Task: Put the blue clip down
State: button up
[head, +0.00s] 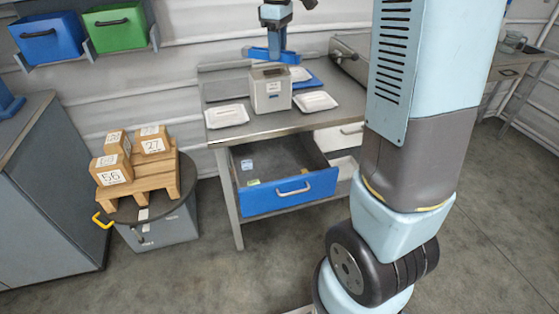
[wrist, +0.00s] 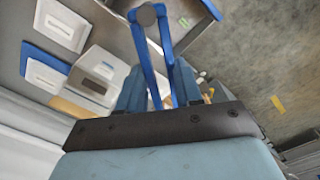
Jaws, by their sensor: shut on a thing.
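My gripper (head: 277,40) is above the workbench in the head view, pointing down. In the wrist view my gripper (wrist: 160,92) is shut on the blue clip (wrist: 143,48), which has two long blue legs meeting at a round grey pivot. The clip (head: 260,54) also shows in the head view as blue at the fingertips, just above and behind the grey labelled box (head: 271,92). It appears held in the air, apart from the bench top (head: 235,137). Its exact gap above the bench is hard to tell.
White trays (head: 226,115) lie around the grey box, one on a blue mat (head: 313,83). A blue-fronted drawer (head: 287,194) stands open below. Numbered wooden boxes (head: 111,170) sit on a pallet at left.

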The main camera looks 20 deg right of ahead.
notch_tip(320, 180, down, 18)
jog(key=m, duration=1)
send_over(279, 176)
jog(key=s, duration=0.4)
notch_tip(279, 176, down, 12)
notch_tip(279, 176, down, 13)
jog(key=shift+f, duration=0.3)
jog(key=w, duration=0.2)
jog(key=w+f, duration=0.1)
jog(key=w, duration=0.1)
jog(key=shift+f, duration=0.15)
jog(key=o, duration=1)
